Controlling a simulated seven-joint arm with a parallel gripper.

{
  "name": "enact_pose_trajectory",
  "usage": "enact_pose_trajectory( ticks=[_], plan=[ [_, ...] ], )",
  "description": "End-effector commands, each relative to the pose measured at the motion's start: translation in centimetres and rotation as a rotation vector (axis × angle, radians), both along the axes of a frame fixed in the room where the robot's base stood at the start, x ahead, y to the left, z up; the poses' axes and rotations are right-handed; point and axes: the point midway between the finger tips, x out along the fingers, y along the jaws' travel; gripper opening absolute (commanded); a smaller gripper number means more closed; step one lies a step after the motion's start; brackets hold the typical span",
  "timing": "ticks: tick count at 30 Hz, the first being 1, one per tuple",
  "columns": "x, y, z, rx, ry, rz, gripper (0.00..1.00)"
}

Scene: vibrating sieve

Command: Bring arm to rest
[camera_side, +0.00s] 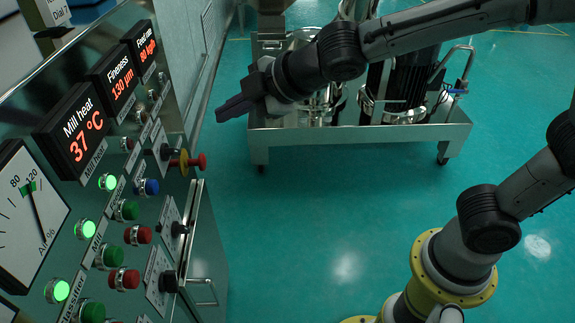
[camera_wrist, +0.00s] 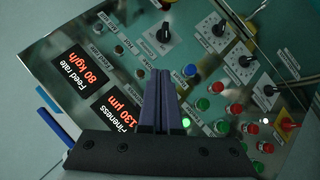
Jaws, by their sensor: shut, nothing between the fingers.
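My gripper (camera_side: 232,106) is in front of the control panel (camera_side: 112,208) in the side view, with its fingers pointing left toward the panel. The fingers are together and hold nothing. In the wrist view my gripper (camera_wrist: 164,74) shows as two dark parallel fingers, side by side, over the panel face (camera_wrist: 150,45). It appears apart from the panel's buttons and knobs. My arm reaches in from the right in the side view.
The panel carries lit displays, including Mill heat (camera_side: 77,139) at 37 °C, a round-scale gauge (camera_side: 32,210), several buttons and a red emergency knob (camera_side: 198,161). A steel wheeled frame (camera_side: 355,137) with machinery stands behind my arm. The green floor (camera_side: 330,215) is clear.

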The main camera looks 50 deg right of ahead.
Motion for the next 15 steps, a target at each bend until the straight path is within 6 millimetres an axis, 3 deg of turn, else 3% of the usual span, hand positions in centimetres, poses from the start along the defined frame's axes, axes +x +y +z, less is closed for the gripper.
enact_pose_trajectory(
  ticks=[1,5,9,12,15],
  plan=[
    [-0.6,-3.5,1.6,0.036,-0.004,-0.095,0.00],
    [-4.2,-11.5,3.9,0.144,0.025,-0.348,0.00],
    [-11.1,-18.1,3.6,0.301,0.104,-0.637,0.00],
    [-16.7,-20.2,1.7,0.425,0.193,-0.815,0.00],
    [-21.0,-20.0,-1.0,0.519,0.310,-0.929,0.00]
  ],
)
